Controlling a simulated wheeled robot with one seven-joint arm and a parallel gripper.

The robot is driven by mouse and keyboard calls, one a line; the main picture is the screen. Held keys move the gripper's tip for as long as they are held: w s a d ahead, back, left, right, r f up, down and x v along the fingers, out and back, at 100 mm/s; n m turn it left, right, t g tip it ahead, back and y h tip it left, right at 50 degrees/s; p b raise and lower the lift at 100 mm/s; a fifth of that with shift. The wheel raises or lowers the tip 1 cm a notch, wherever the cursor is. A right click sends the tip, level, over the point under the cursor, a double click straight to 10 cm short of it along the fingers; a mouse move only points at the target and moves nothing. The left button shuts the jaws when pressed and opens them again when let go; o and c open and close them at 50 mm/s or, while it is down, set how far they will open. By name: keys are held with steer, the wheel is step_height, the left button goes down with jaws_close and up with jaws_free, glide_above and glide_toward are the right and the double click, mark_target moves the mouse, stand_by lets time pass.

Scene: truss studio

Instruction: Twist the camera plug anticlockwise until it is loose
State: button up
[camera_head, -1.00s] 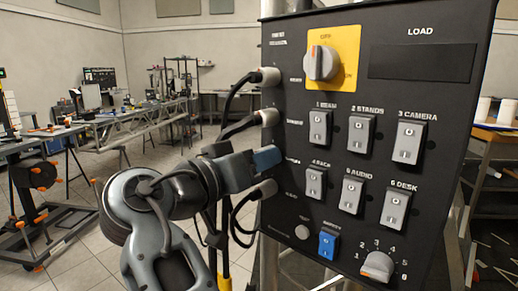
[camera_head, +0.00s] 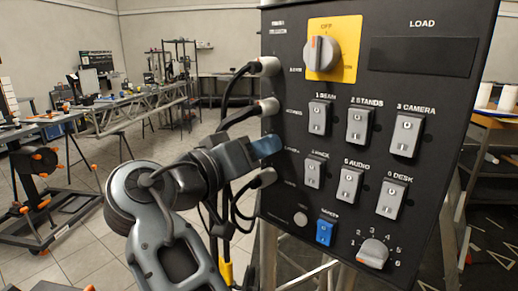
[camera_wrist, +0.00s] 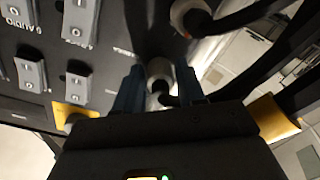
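The black power panel (camera_head: 300,215) stands upright, with a column of grey plugs along its left edge. My gripper (camera_head: 266,147) is at the third plug position from the top, its blue fingertip close against the panel. In the wrist view a pale grey plug (camera_wrist: 160,70) sits between the two blue fingers of my gripper (camera_wrist: 160,88), one finger on each side and seemingly touching it. I take it for the camera plug; the label beside it is too small to read. In the head view this plug is hidden by my fingers.
Plugs with black cables sit above, the upper one (camera_head: 264,67) and the second (camera_head: 267,106), and one below (camera_head: 264,178). Several grey switches, a yellow-backed knob (camera_head: 322,52) and a blue switch (camera_head: 326,230) lie to the right. Benches stand far left.

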steer(key=shift+o, duration=1.4)
steer(key=shift+r, duration=0.1)
steer(key=b+v, duration=0.1)
steer(key=v, duration=0.6)
steer(key=shift+s+a, duration=0.25)
steer(key=shift+s, duration=0.05)
